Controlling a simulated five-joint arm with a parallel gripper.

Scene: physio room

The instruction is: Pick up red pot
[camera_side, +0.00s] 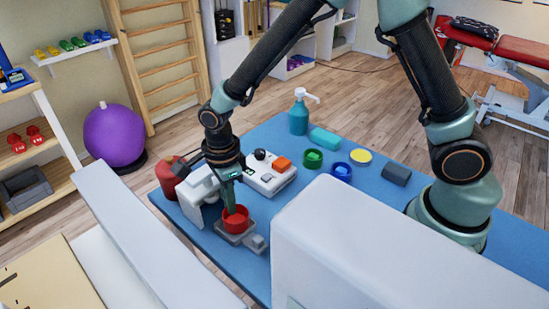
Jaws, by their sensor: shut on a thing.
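The red pot (239,224) is a small round open cup near the left front of the blue table (300,198). My gripper (230,204) points down at it from above and is shut on its rim. A grey tray-like piece (231,238) shows under and around the pot. I cannot tell whether the pot touches it or is a little above it. Part of the pot's far side is hidden by my gripper.
White-grey devices (197,190) stand close left and behind. An orange block (283,164) sits on one. A green pot (313,158), blue pot (341,173), yellow disc (361,156), dark block (396,174) and teal pump bottle (299,116) are farther right. A large white form blocks the front.

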